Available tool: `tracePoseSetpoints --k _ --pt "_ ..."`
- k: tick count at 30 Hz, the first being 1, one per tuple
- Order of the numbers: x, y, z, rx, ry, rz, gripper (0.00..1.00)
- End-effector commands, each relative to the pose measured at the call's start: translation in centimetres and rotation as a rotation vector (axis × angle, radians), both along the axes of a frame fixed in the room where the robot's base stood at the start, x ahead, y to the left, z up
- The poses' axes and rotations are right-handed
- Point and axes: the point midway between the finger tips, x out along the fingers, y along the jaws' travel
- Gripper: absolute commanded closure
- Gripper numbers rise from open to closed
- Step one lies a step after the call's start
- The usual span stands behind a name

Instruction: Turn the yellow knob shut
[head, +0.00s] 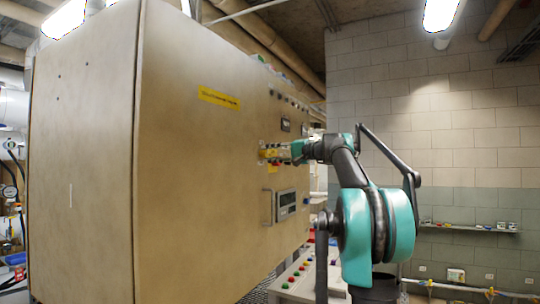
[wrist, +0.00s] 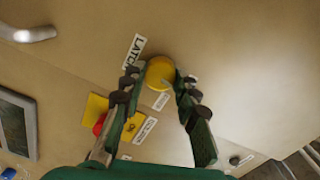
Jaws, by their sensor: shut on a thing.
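The yellow knob (wrist: 160,72) is round and sits on the beige cabinet face, beside a white label that reads "LATCH" in part. In the wrist view my gripper (wrist: 156,84) has one finger on each side of the knob, and the fingertips are shut on it. In the head view my gripper (head: 287,152) reaches the cabinet's panel from the right. The knob cannot be made out clearly there. The knob's turn position cannot be told.
The large beige cabinet (head: 190,200) fills the left and middle. A red button (wrist: 99,124) on a yellow plate sits close to my gripper. A metal handle (head: 267,207) and a display (head: 286,204) are lower on the panel. A sloped console (head: 296,283) stands below.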

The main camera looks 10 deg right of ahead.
Motion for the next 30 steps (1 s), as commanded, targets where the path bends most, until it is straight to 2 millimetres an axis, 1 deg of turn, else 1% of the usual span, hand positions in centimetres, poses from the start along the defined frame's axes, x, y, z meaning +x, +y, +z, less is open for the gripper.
tracePoseSetpoints --k 6,12,29,30 --pt "-0.04 0.07 -0.04 -0.074 -0.098 0.001 0.99" --pt "-0.05 0.08 -0.04 -0.111 -0.149 0.002 0.99" --pt "-0.05 0.08 -0.06 -0.126 -0.17 0.003 0.99" --pt "-0.05 0.08 -0.06 -0.126 -0.17 0.003 0.65"
